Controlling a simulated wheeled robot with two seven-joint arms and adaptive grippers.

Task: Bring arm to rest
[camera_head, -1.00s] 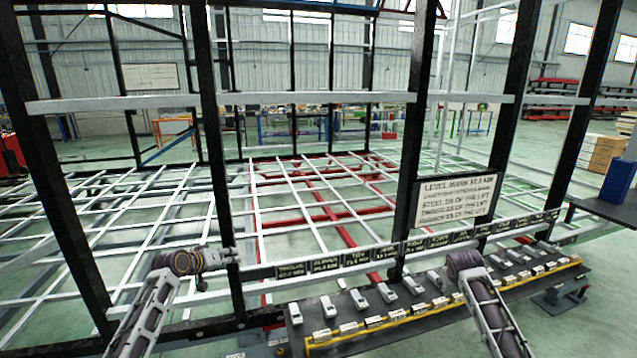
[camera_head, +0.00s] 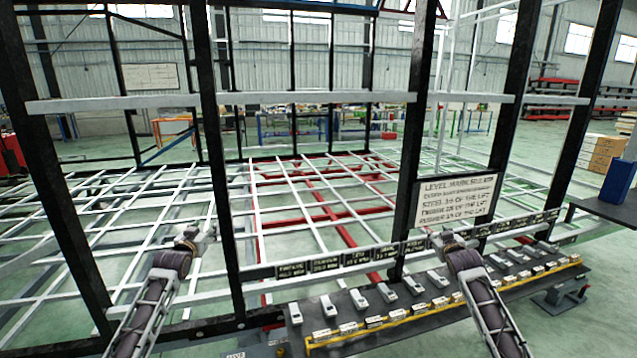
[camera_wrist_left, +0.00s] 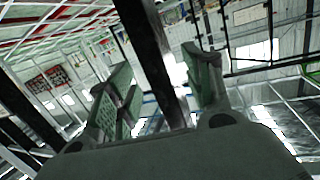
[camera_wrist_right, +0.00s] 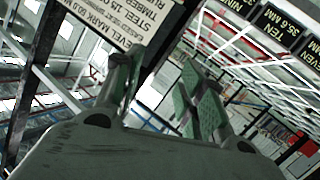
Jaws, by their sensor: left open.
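My left gripper (camera_head: 192,238) is in the head view at the left, raised beside a black upright post (camera_head: 214,160). In the left wrist view its two green-padded fingers (camera_wrist_left: 160,60) stand apart with nothing held between them. My right gripper (camera_head: 445,240) is in front of the lower part of the white sign (camera_head: 455,200), above the row of blocks. In the right wrist view its fingers (camera_wrist_right: 163,60) are spread, and I see nothing held between them. Whether either gripper touches the frame cannot be told.
A dark bench (camera_head: 410,312) holds several small light blocks (camera_head: 358,299) and a yellow rail (camera_head: 400,318). A strip of dark labels (camera_head: 355,257) runs behind it. Black posts and a pale crossbar (camera_head: 330,98) stand close ahead. A white and red floor grid (camera_head: 330,215) lies beyond.

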